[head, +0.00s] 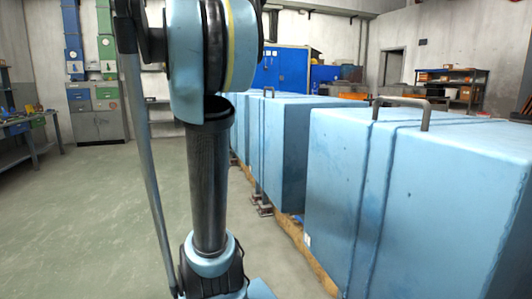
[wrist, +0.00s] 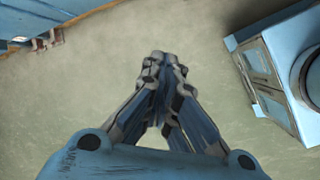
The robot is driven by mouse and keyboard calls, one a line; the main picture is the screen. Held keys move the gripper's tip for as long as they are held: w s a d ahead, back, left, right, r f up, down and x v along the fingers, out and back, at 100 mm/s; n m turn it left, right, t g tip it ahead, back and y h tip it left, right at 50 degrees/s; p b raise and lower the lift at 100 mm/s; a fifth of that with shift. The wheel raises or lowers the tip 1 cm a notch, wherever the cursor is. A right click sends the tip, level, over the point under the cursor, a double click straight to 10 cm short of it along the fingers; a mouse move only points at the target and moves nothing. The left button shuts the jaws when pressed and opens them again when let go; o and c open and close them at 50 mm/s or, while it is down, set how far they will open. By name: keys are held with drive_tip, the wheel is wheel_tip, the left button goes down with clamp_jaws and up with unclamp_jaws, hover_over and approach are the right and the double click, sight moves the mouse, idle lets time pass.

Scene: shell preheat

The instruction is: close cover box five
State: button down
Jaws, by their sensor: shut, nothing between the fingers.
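Large light-blue boxes stand in a row on the right in the head view. The nearest box (head: 420,200) has a grey handle (head: 402,108) on top and raised vertical bands. Another blue box (head: 297,150) stands behind it, with a gap between them. No number is readable, so I cannot tell which is box five or pick out a separate cover. My gripper (wrist: 160,58) shows in the wrist view, fingertips together and empty, above the floor. A blue box edge (wrist: 40,42) shows at that view's upper left, apart from the fingers. The gripper is not visible in the head view.
The green-grey floor (head: 95,210) is open on the left. A workbench (head: 30,135) stands at the far left. Cabinets (head: 95,112), a blue cabinet (head: 281,70) and shelves (head: 452,88) stand at the back. My arm hides part of the middle.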

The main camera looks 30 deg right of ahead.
drive_tip(key=w+d+r+n+g+h, duration=0.1)
drive_tip(key=w+d+r+n+h, duration=0.15)
drive_tip(key=w+d, duration=0.4)
drive_tip(key=w+d+r+n+g+h, duration=0.1)
drive_tip(key=w+d+r+n, duration=0.3)
drive_tip(key=d, duration=0.4)
approach(275, 157)
wheel_tip(275, 157, down, 3)
drive_tip(key=d, duration=0.2)
drive_tip(key=shift+s+d+m, duration=0.45)
drive_tip(key=shift+d, duration=0.1)
